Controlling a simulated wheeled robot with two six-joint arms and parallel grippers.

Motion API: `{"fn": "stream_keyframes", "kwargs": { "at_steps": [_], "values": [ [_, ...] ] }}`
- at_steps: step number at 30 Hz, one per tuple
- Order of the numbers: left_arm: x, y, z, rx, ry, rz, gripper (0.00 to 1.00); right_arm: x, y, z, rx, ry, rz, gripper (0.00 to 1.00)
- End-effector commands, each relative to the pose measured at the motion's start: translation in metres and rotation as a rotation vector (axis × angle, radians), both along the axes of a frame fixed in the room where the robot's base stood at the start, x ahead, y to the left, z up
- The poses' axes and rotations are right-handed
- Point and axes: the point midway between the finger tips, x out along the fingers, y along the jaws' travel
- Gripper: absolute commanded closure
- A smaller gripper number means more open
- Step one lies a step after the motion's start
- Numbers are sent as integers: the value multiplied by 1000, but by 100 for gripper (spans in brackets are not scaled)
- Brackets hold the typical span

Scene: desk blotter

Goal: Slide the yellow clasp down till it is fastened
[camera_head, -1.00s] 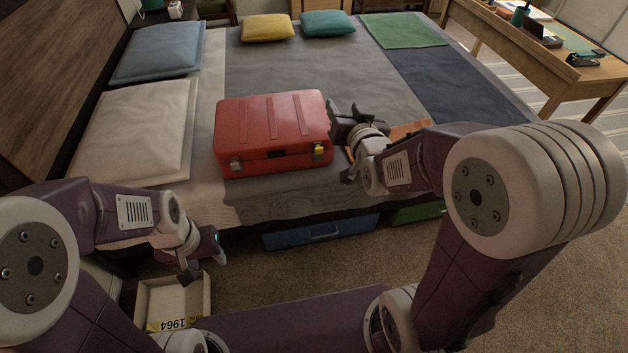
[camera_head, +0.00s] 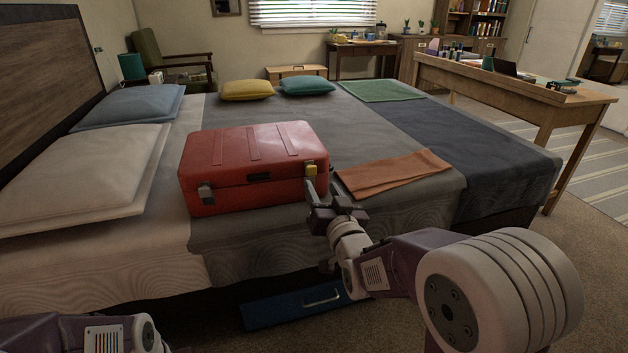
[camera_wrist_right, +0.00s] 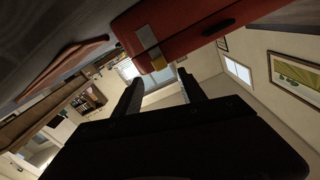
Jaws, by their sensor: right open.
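A red case (camera_head: 255,166) with a closed lid lies on the bed. The yellow clasp (camera_head: 311,169) is on its front face near the right corner; it also shows in the right wrist view (camera_wrist_right: 157,62), beside a pale plate. A grey clasp (camera_head: 206,193) is near the left corner. My right gripper (camera_head: 324,200) is open and empty, just below and in front of the yellow clasp. In the right wrist view its two fingers (camera_wrist_right: 161,88) point towards the case, with the clasp beyond them. I cannot tell whether they touch it. My left gripper is out of the head view; only part of that arm shows.
The bed (camera_head: 400,115) carries a folded orange cloth (camera_head: 393,173) right of the case, pillows (camera_head: 85,170) at left and small cushions (camera_head: 246,90) behind. A blue drawer (camera_head: 300,304) sits under the bed. A desk (camera_head: 510,88) stands at right.

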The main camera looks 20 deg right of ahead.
Motion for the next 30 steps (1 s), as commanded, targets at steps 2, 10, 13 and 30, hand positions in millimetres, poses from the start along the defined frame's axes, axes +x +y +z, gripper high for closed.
{"fn": "stream_keyframes", "kwargs": {
  "at_steps": [2,10,13,30],
  "values": [
    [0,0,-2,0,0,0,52,17,0,-3,0,0,0,52],
    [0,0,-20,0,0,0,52,66,0,-3,0,-1,0,52],
    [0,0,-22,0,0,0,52,73,0,-2,0,0,0,52],
    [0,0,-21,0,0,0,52,75,0,0,0,1,-1,100]
  ]
}}
